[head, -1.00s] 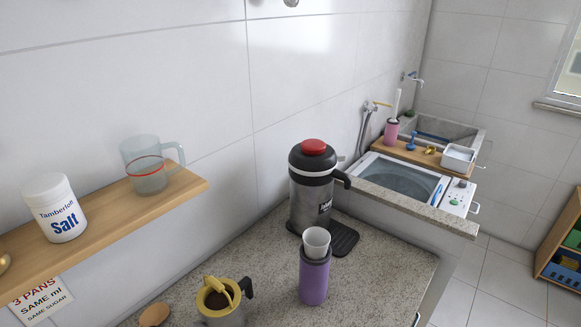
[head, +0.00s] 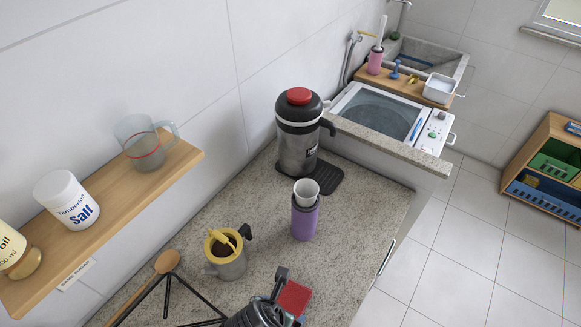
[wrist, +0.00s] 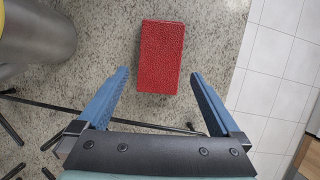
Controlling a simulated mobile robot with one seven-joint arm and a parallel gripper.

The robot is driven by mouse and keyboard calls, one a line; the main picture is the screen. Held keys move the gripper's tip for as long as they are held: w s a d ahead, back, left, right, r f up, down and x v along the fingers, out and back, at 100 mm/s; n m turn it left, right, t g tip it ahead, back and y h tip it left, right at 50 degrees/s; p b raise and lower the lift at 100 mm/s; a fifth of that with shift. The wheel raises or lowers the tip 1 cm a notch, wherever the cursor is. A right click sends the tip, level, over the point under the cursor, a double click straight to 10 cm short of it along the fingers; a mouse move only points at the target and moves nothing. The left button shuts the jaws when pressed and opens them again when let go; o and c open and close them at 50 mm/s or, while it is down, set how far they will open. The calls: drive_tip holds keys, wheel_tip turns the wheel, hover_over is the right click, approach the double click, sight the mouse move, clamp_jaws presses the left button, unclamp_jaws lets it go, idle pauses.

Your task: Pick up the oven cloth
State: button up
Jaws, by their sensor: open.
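The oven cloth (wrist: 161,50) is a red, textured rectangle lying flat on the speckled stone counter (wrist: 215,45). In the head view the red cloth (head: 295,298) shows at the bottom, partly hidden behind dark parts of my arm. In the wrist view my gripper (wrist: 160,74) is open, with its two blue fingers apart and nothing between them. The cloth shows beyond and between the fingertips, lying lower on the counter. I cannot tell the exact height of the fingers above it.
A yellow-rimmed metal jug (head: 225,255), a purple cup holder (head: 304,218) and a large red-topped flask (head: 298,135) stand on the counter. Thin black rods (head: 165,290) lie left of my gripper. A wall shelf (head: 110,225) is at left. Counter edge is right of the cloth.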

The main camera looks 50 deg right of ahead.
sight(290, 306)
drive_tip(key=shift+d+p+x, duration=0.2)
drive_tip(key=shift+p+x, duration=0.25)
drive_tip(key=shift+x, duration=2.9)
drive_tip(key=shift+s+r, duration=0.1)
drive_tip(key=c, duration=1.1)
